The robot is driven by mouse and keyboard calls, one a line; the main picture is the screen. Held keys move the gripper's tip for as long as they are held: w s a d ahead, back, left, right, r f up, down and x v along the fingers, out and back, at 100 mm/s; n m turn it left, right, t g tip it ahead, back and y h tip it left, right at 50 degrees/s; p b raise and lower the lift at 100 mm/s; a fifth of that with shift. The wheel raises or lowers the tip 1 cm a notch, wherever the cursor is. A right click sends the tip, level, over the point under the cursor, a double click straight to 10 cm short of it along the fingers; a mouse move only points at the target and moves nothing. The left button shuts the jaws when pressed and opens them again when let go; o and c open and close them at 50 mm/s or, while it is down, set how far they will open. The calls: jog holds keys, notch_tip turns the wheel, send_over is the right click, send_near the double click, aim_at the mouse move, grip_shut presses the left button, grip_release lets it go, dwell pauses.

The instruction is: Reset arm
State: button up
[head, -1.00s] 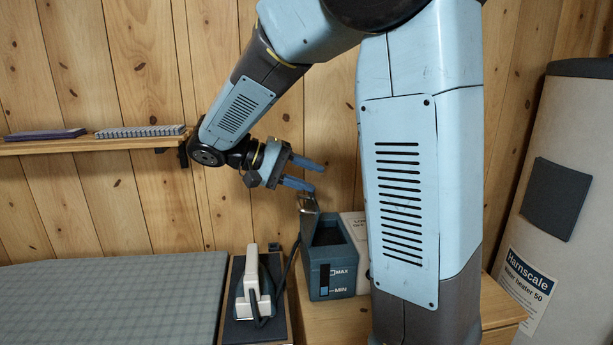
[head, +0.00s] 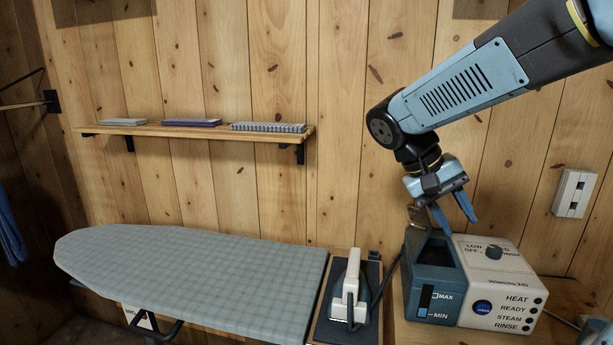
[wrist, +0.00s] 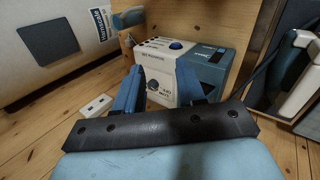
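My gripper (head: 454,216) is in the right half of the head view, just above the blue-and-white steam station. Its two blue fingers point down and are spread apart with nothing between them. In the wrist view my gripper (wrist: 157,85) also shows open and empty, with the station (wrist: 170,62) beyond the fingers. My arm reaches in from the upper right, bent at the elbow. The station's white half (head: 495,265) has a dial and labelled lights, and its blue tank (head: 430,275) has an open top. I cannot tell whether the fingers touch the station.
A white iron (head: 349,290) stands on a dark pad left of the station. A grey checked ironing board (head: 190,275) stretches further left. A wall shelf (head: 200,131) holds folded cloths. A white switch (head: 573,193) is on the right wall. Open air lies above the board.

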jog(key=s+a+n+t+y, duration=0.1)
jog(key=s+a+t+y, duration=0.2)
jog(key=s+t+y, duration=0.3)
jog(key=shift+s+a+r+t+y, duration=0.3)
jog(key=shift+s+t+y, duration=0.1)
jog(key=shift+s+t, duration=0.4)
jog(key=shift+s, duration=0.1)
jog(key=shift+s, duration=0.15)
dwell(0.8)
